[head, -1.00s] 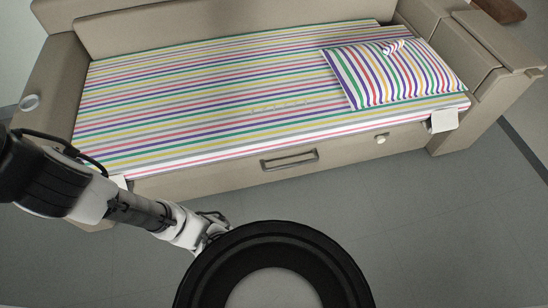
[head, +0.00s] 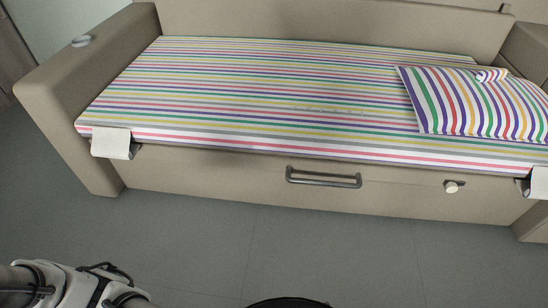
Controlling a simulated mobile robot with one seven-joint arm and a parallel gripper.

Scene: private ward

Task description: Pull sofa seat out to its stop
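The sofa seat (head: 225,177) is a long beige base with a striped mattress cover (head: 250,90) on top. A dark bar handle (head: 323,178) is on the middle of its front panel, and a small pale knob (head: 453,187) is to the right of the handle. The front panel stands close to level with the front of the left armrest. Part of my arm shows at the bottom left, well short of the handle and apart from the sofa. My gripper's fingers are outside the picture.
A striped pillow (head: 470,102) lies at the right end of the seat. White flaps hang at the front left corner (head: 111,143) and right corner (head: 540,183). The grey floor (head: 300,245) before the sofa is clear.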

